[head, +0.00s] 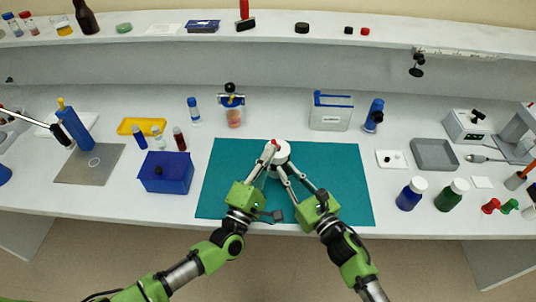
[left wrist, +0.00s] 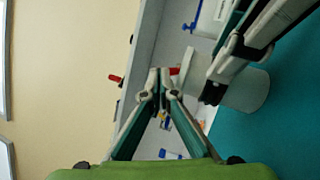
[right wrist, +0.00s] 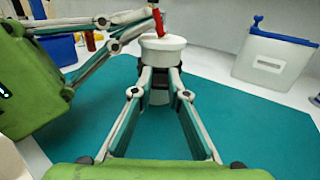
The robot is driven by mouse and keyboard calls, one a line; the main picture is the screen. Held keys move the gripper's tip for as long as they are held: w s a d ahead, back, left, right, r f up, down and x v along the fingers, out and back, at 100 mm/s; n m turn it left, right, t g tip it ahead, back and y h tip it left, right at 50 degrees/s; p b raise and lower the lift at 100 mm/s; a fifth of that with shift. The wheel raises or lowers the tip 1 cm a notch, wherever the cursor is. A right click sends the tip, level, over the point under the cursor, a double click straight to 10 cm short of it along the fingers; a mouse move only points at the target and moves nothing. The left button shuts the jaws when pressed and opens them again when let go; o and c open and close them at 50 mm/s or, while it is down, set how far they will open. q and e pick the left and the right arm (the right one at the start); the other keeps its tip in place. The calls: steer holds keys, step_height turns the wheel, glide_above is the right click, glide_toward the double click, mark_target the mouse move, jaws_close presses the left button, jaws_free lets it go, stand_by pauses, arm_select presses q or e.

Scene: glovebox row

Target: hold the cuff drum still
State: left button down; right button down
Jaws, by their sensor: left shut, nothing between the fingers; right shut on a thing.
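The cuff drum (head: 283,149) is a white upright cylinder on the teal mat (head: 345,190). It also shows in the right wrist view (right wrist: 163,48) and, sideways, in the left wrist view (left wrist: 248,92). My right gripper (right wrist: 160,76) is shut on the drum's side, below its wider top; it also shows in the head view (head: 283,168). My left gripper (head: 271,146) is shut and empty at the drum's top, with its fingertips (left wrist: 160,74) beside a small red piece (right wrist: 157,22). I cannot tell whether they touch it.
A blue box (head: 166,181) and a yellow tray (head: 142,126) stand left of the mat. A clear blue-edged container (head: 331,114) stands behind it. Blue (head: 411,195) and green (head: 451,196) bottles stand to the right. The mat around the drum is clear.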

arm_select(q)
steer(key=shift+w+d+r+m+g, duration=0.15)
steer(key=shift+r+m+g, duration=0.2)
steer(key=shift+m+g, duration=0.2)
stand_by(0.4)
steer(key=shift+d+r, duration=0.1)
steer(key=shift+r, duration=0.05)
steer(key=shift+w+d+r, duration=0.4)
steer(key=shift+d+r, duration=0.2)
steer(key=s+a+r, duration=0.2)
steer(key=s, duration=0.4)
steer(key=s+a+r, duration=0.2)
steer(key=s+a, duration=0.1)
steer(key=s, duration=0.3)
steer(key=shift+s, duration=0.2)
steer(key=shift+r, duration=0.1)
arm_select(e)
steer(key=c, duration=1.9)
jaws_free()
